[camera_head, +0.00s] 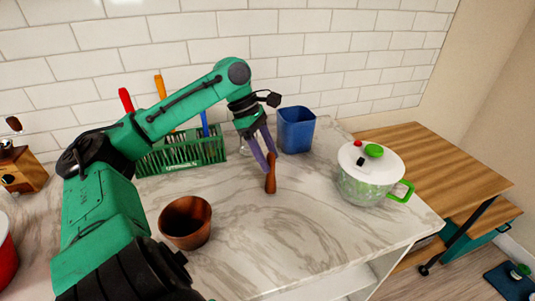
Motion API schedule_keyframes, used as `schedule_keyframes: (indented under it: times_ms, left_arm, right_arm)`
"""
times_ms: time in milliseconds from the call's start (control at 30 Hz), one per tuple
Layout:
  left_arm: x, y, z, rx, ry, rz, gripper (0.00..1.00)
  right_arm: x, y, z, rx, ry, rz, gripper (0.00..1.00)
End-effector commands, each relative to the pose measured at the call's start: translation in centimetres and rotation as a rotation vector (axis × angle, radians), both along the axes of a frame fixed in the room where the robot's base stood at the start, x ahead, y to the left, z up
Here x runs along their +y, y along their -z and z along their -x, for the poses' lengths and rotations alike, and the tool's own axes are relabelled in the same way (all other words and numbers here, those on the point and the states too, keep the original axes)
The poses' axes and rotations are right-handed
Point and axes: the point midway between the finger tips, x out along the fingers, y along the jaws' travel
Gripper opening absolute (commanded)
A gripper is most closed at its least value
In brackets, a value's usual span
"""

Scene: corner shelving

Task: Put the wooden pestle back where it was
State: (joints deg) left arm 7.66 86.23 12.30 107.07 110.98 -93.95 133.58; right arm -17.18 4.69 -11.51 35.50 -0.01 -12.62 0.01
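The wooden pestle (270,182) is reddish brown and roughly upright near the middle of the marble counter. My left gripper (268,160) reaches in from above, and its purple fingers close around the pestle's upper part. I cannot tell whether the pestle's lower end touches the counter. A dark wooden mortar-like bowl (186,222) stands to the left and nearer to me, with its open top showing and nothing visible in it. My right gripper is not in view.
A blue square container (296,130) stands behind the pestle. A green rack (180,154) with colored-handled utensils is at the wall. A white-lidded green pot (370,172) stands at right. The marble counter (290,225) is clear in front. A wooden table (440,160) stands beyond.

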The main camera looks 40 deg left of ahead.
Motion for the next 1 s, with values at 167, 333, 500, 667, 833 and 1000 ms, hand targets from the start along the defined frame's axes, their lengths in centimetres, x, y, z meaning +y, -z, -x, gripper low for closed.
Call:
schedule_keyframes:
  times_ms: [167,333,500,667,833,1000]
  left_arm:
    - [0.0,0.0,0.0,0.000,0.000,0.000,0.58]
    - [0.6,-1.7,0.1,-0.003,-0.002,-0.002,0.58]
    - [2.3,-6.3,0.9,-0.001,-0.003,-0.004,0.58]
    - [3.9,-9.9,1.5,0.001,-0.004,-0.003,0.58]
    - [4.6,-11.2,1.8,0.000,0.000,-0.001,0.58]
    - [4.6,-11.2,1.9,0.000,0.001,0.000,0.58]
  right_arm:
    - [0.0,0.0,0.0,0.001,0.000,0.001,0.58]
    - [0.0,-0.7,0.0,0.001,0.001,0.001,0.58]
    - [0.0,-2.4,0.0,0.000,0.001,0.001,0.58]
    - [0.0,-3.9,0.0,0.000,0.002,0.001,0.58]
    - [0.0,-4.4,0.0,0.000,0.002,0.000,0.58]
    - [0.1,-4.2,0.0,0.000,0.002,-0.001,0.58]
